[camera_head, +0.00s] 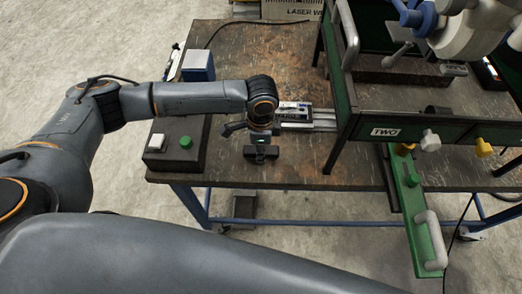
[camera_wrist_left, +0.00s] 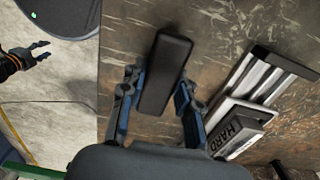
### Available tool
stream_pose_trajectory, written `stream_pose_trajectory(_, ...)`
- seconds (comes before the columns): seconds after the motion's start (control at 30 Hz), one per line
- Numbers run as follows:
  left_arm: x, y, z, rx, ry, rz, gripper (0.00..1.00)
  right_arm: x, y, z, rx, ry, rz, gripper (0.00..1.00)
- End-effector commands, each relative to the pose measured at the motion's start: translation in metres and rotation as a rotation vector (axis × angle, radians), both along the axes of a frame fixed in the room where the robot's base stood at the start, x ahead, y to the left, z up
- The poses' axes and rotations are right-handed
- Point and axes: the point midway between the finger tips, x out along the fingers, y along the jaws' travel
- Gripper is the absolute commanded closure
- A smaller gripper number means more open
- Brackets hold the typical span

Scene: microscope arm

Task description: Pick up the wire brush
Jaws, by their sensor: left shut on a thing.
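The wire brush (camera_wrist_left: 163,72) shows as a long black block in the left wrist view; I see no bristles. It lies between the two fingers of my left gripper (camera_wrist_left: 157,88), which is shut on it. In the head view my left gripper (camera_head: 262,143) is over the front part of the worktable, with the dark brush (camera_head: 261,153) at its fingers. I cannot tell whether the brush touches the tabletop. My right gripper (camera_wrist_left: 38,53) shows at the upper left of the left wrist view, off the table, with its fingers apart and empty.
A control box with a green button (camera_head: 186,142) stands left of my gripper. Metal rails (camera_head: 322,119) with a block marked HARD (camera_wrist_left: 238,132) lie just right. A green frame marked TWO (camera_head: 384,132) stands further right. The worktable (camera_head: 290,172) is bare near its front edge.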

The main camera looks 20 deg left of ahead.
Motion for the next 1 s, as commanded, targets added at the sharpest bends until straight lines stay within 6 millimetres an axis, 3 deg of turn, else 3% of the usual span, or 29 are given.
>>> stream_pose_trajectory(0.17,0.0,-0.004,0.026,-0.004,-0.005,-0.002,1.0,0.0,0.0,-0.007,0.0,0.0,0.0,0.6)
stream_pose_trajectory(0.43,-0.027,-0.048,0.086,-0.005,-0.005,-0.008,1.0,0.0,-0.001,-0.013,-0.001,0.0,0.0,0.6)
stream_pose_trajectory(0.7,-0.059,-0.1,0.11,-0.003,-0.003,-0.005,1.0,0.0,-0.003,-0.021,-0.003,0.0,0.0,0.6)
stream_pose_trajectory(1.0,-0.071,-0.12,0.121,-0.002,-0.002,0.0,1.0,0.0,-0.003,-0.023,-0.004,0.0,0.0,0.6)
